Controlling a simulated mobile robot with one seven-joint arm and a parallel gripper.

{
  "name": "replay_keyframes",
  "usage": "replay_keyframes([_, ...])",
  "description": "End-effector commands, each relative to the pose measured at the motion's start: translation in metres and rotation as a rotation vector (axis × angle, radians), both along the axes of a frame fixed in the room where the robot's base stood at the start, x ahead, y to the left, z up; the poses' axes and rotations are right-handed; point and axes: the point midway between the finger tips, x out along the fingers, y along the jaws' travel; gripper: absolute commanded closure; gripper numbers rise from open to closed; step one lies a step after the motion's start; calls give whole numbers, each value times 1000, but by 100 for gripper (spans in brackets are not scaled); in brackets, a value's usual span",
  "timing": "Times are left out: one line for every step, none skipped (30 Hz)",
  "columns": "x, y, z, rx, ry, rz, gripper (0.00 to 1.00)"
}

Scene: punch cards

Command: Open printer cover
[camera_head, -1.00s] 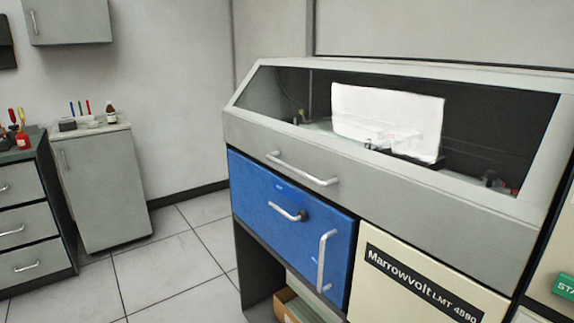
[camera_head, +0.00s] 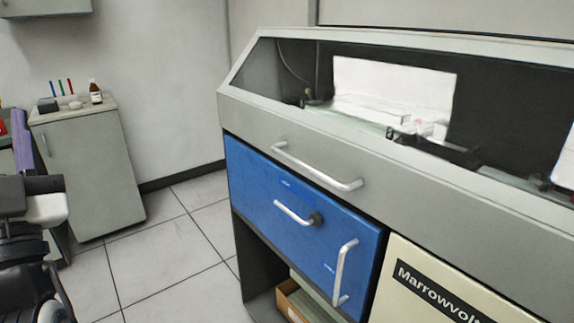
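The printer cover (camera_head: 300,148) is the grey sloped top of the machine, with a large clear window. It looks shut, and a silver bar handle (camera_head: 318,168) runs along its front face. Through the window I see white paper (camera_head: 392,82) and dark mechanism parts (camera_head: 440,150).
Below the cover is a blue panel (camera_head: 255,180) with two silver handles, beside a cream panel (camera_head: 420,255) marked "Marrowvol". An open box (camera_head: 292,302) is in the lower bay. A grey cabinet (camera_head: 90,165) holding small items stands back left. Tiled floor (camera_head: 180,235) between is clear.

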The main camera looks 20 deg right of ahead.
Motion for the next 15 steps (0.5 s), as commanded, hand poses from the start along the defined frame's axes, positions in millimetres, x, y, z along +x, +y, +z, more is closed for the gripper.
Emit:
replay_keyframes([24, -38, -4, 93, 101, -66, 66])
replay_keyframes([38, -62, -9, 162, 166, -102, 66])
replay_keyframes([52, -94, -19, 264, 247, -150, 66])
replay_keyframes([60, -118, -26, 348, 301, -185, 66])
replay_keyframes([66, -142, -35, 435, 349, -219, 66])
replay_keyframes([70, -171, -48, 555, 405, -259, 66])
replay_keyframes([71, -192, -58, 645, 439, -287, 66])
replay_keyframes([71, -210, -68, 735, 467, -313, 66])
replay_keyframes([69, -232, -82, 848, 496, -343, 66])
replay_keyframes([67, -246, -91, 928, 513, -363, 66])
replay_keyframes([64, -258, -100, 1002, 525, -381, 66])
replay_keyframes([60, -270, -110, 1090, 537, -402, 66])
replay_keyframes([57, -278, -117, 1148, 544, -414, 66])
replay_keyframes([54, -284, -123, 1198, 547, -423, 66])
replay_keyframes([51, -291, -130, 1252, 549, -435, 66])
